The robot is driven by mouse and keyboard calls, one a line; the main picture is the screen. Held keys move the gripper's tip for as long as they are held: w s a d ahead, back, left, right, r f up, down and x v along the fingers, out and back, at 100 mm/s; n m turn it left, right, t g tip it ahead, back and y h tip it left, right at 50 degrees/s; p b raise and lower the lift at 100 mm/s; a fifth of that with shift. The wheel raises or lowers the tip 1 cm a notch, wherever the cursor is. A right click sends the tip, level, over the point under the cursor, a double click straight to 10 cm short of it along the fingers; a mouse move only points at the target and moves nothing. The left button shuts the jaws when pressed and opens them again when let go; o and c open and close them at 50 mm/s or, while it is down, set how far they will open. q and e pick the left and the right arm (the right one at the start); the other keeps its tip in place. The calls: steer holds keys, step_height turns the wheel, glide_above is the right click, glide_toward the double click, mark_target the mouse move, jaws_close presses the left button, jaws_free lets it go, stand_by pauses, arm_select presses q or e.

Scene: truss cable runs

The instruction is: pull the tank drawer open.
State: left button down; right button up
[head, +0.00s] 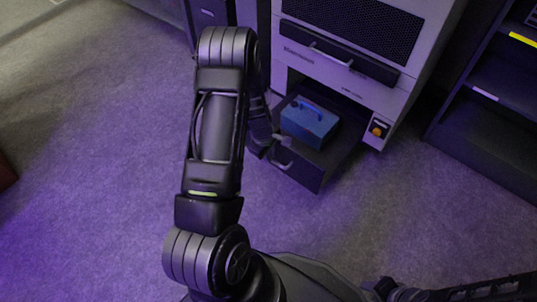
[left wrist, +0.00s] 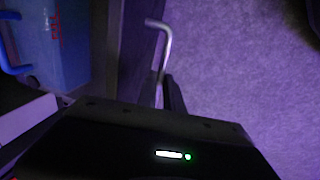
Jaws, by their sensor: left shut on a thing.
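The tank drawer (head: 304,172) is a dark box standing out from the bottom of the grey cabinet. A blue tank (head: 310,124) with a blue handle on top sits inside it; part of the tank also shows in the left wrist view (left wrist: 52,42). The drawer's silver bar handle (left wrist: 163,48) is on its front. My left gripper (head: 276,146) is at the handle and shut on it; its fingers are mostly hidden in the left wrist view. Part of my right arm shows at the lower right in the head view; its jaws cannot be made out.
The cabinet (head: 345,80) has an upper panel with a handle bar (head: 330,54) and an orange knob (head: 378,128) at its lower right. A dark shelf rack (head: 490,135) stands at the right. Carpet (head: 110,170) in front and at left is clear.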

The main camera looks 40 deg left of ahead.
arm_select(q)
steer(key=c, duration=1.5)
jaws_free()
steer(key=r+p, duration=0.1)
steer(key=r, duration=0.1)
steer(key=s+r+p, duration=0.1)
steer(key=r, duration=0.2)
steer(key=r+p, duration=0.1)
steer(key=r, duration=0.1)
steer(key=shift+s+r, duration=0.25)
steer(key=shift+r, duration=0.05)
steer(key=shift+w, duration=0.1)
